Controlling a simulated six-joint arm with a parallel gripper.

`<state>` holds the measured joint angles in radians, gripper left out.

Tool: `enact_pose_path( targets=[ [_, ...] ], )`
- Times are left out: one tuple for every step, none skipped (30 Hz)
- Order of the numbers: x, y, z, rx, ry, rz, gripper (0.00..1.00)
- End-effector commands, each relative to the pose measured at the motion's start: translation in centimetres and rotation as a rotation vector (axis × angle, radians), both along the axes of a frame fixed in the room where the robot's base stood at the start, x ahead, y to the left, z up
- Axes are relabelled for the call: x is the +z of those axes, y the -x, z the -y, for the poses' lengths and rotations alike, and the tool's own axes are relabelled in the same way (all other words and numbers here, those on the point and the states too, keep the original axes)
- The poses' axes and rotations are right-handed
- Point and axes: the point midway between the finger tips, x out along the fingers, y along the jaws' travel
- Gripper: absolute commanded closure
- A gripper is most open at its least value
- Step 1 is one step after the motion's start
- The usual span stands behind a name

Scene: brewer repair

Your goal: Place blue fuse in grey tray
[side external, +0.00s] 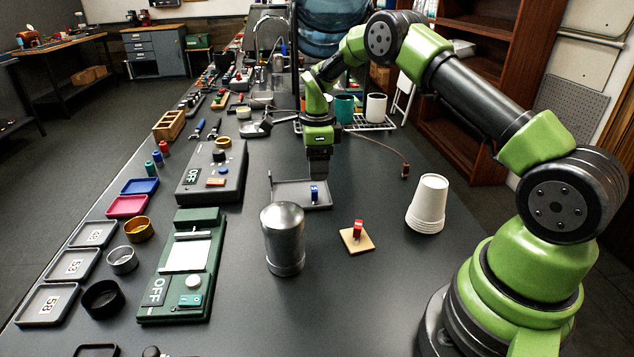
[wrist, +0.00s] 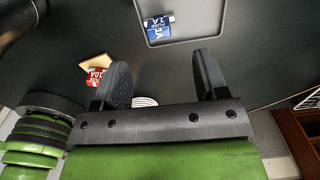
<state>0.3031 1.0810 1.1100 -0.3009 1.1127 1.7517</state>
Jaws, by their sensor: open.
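The blue fuse (side external: 314,194) sits inside the grey tray (side external: 291,202), in its right part. In the wrist view the blue fuse (wrist: 157,30) shows its printed label and lies within the rim of the grey tray (wrist: 205,38), near one side. My gripper (side external: 318,172) is above and behind the fuse in the side view, apart from it. In the wrist view the two fingers of my gripper (wrist: 161,68) are wide apart with nothing between them.
A red fuse (side external: 357,230) stands on a tan base (side external: 353,243) in front of the tray. A metal cylinder (side external: 283,240) stands at front left and stacked white cups (side external: 428,203) at right. A dark device (side external: 215,172) and a green device (side external: 186,265) are on the left.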

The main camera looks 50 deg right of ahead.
Motion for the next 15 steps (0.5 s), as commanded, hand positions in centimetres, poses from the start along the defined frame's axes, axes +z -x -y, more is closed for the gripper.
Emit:
enact_pose_path(
  targets=[
    [1.2, -0.1, 0.0, 0.001, 0.002, 0.005, 0.33],
    [1.8, -0.1, 0.0, 0.000, 0.002, 0.005, 0.33],
    [2.4, 0.0, 0.0, -0.001, 0.001, 0.004, 0.33],
    [2.9, -0.1, 0.0, 0.000, 0.001, 0.004, 0.33],
    [3.3, -0.1, 0.0, 0.000, 0.001, 0.004, 0.33],
    [3.8, 0.0, 0.0, 0.001, 0.001, 0.002, 0.33],
    [4.1, 0.0, 0.0, 0.000, 0.001, 0.001, 0.33],
    [4.4, 0.0, 0.0, 0.001, 0.001, 0.001, 0.33],
    [4.7, 0.0, 0.0, 0.003, 0.001, 0.002, 0.33],
    [5.0, 0.0, -0.1, 0.010, 0.000, 0.004, 0.33],
    [5.4, 0.1, -0.2, 0.023, 0.001, 0.008, 0.33],
    [6.2, 0.1, -0.5, 0.049, 0.001, 0.018, 0.33],
    [6.9, 0.2, -0.8, 0.078, 0.002, 0.028, 0.33],
    [7.8, 0.4, -1.1, 0.115, 0.003, 0.041, 0.33],
    [9.2, 0.7, -1.7, 0.176, 0.005, 0.063, 0.33]
  ],
)
